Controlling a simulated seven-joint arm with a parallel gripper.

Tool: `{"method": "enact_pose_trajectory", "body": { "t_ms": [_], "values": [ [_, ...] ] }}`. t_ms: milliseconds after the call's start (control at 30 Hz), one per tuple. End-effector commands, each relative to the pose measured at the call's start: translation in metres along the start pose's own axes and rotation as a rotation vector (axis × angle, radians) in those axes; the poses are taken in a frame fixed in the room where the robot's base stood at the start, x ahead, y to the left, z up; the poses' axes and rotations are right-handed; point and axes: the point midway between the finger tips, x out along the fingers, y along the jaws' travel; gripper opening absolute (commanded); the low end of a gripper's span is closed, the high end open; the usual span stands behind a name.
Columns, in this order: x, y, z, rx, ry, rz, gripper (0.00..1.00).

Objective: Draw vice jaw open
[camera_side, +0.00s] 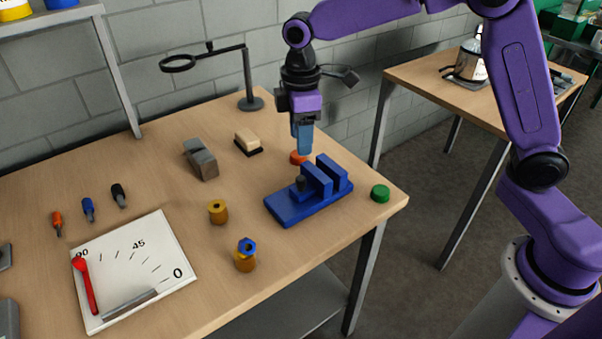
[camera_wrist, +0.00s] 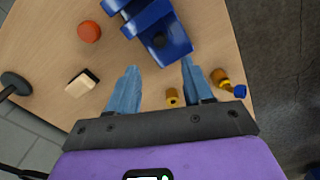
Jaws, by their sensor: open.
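The blue vice (camera_side: 283,208) sits on the table near its right corner, with two upright blue jaws (camera_side: 318,178) standing apart by a narrow gap. My gripper (camera_side: 302,150) points down with blue fingers, above and behind the vice in the side view. In the wrist view the fingers (camera_wrist: 160,68) are spread and empty, and I see no contact with the vice.
A red disc (camera_side: 298,157) lies behind the vice and a green disc (camera_side: 380,193) to its right. A brush-like block (camera_side: 247,141), a grey block (camera_side: 201,160) and brass cylinders (camera_side: 218,211) stand to the left. A lamp-like stand (camera_side: 250,85) rises behind. A dial board (camera_side: 140,265) lies front left.

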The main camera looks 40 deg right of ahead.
Motion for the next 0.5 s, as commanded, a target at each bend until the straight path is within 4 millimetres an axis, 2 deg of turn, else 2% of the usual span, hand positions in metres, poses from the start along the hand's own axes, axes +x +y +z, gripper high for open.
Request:
{"method": "enact_pose_trajectory", "body": {
  "t_ms": [33,300,500],
  "values": [
    [0.011,0.0,0.001,0.001,-0.005,-0.003,0.51],
    [0.061,-0.001,0.001,0.0,-0.005,-0.003,0.51],
    [0.09,0.0,0.001,0.001,-0.002,-0.001,0.51]
  ]
}}
